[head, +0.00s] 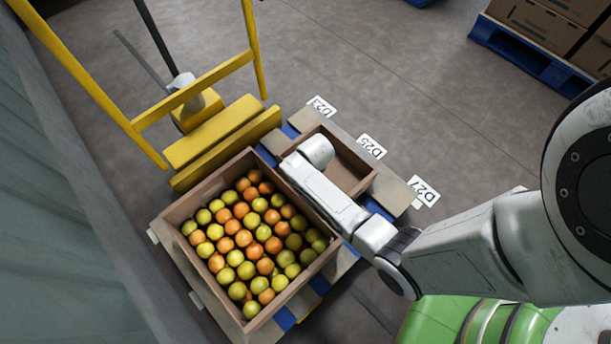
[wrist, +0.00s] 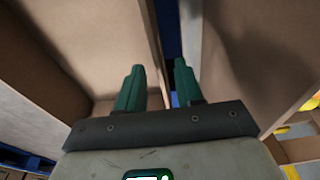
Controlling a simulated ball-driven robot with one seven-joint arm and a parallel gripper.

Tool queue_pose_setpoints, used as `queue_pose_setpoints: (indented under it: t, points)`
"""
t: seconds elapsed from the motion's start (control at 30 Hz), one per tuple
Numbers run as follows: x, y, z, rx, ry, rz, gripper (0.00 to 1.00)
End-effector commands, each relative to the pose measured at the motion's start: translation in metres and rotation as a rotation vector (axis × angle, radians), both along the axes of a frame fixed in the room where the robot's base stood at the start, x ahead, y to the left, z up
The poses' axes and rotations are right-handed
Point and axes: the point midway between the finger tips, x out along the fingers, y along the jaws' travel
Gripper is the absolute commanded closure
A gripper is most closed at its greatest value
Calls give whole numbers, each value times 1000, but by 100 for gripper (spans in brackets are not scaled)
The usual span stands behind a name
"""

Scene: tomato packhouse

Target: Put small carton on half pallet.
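The small carton (head: 354,160) is open-topped, brown and looks empty. It sits on the half pallet (head: 395,193), a wooden pallet with blue parts, beside a larger carton of tomatoes. My arm hides part of it in the head view. In the wrist view my gripper (wrist: 158,82) has its two green fingers apart, with the small carton's wall (wrist: 147,45) between them. A gap showing blue lies between that wall and the right finger. The fingertips are hidden from the head view.
The large carton (head: 195,190) holds many orange and yellow-green tomatoes. A yellow-framed cart (head: 215,130) stands behind it. Floor labels, such as D25 (head: 372,146), lie along the pallet's far side. A blue pallet (head: 535,62) with boxes stands far right. Open floor lies between.

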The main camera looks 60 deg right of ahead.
Motion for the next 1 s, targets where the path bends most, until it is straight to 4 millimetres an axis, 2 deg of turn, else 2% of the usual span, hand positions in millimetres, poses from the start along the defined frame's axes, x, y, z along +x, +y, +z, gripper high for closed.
queue_pose_setpoints:
  t: [0.03,0.1,0.3,0.5,0.8,0.87,1.0]
  points:
    - [-2,1,18,1,-1,-1,64]
    - [-4,2,31,1,-1,0,64]
    - [-8,3,56,1,0,-1,64]
    - [-10,3,65,0,1,0,64]
    - [-10,3,65,1,0,1,64]
    - [-9,6,67,2,-3,5,64]
    - [-6,27,84,10,-22,32,64]
